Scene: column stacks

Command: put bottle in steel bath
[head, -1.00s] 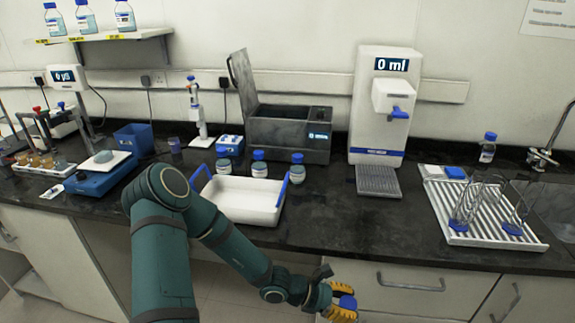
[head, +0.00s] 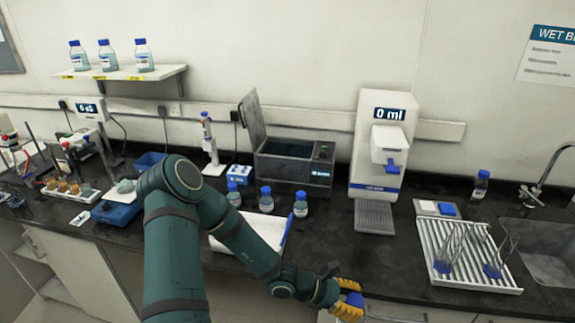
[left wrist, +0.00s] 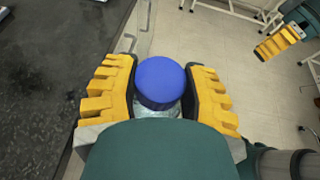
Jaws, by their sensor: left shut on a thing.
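My left gripper (head: 347,300) is shut on a bottle with a blue cap (head: 355,299), low in front of the bench edge. In the left wrist view the cap (left wrist: 160,82) sits between the yellow fingers of this gripper (left wrist: 160,92), with a little clear glass below it; the rest of the bottle is hidden. The steel bath (head: 278,169) is a dark grey box at the back of the bench, its lid (head: 253,118) raised at the left. Yellow fingers of my right gripper (left wrist: 278,43) show at the upper right of the left wrist view; their opening is unclear.
Several blue-capped bottles (head: 300,205) stand in front of the bath. A white tray (head: 272,229) is partly behind my left arm. A dispenser (head: 375,188) stands right of the bath, then a ribbed drain rack (head: 455,278) and sink (head: 550,270). Bench (head: 345,255) between is clear.

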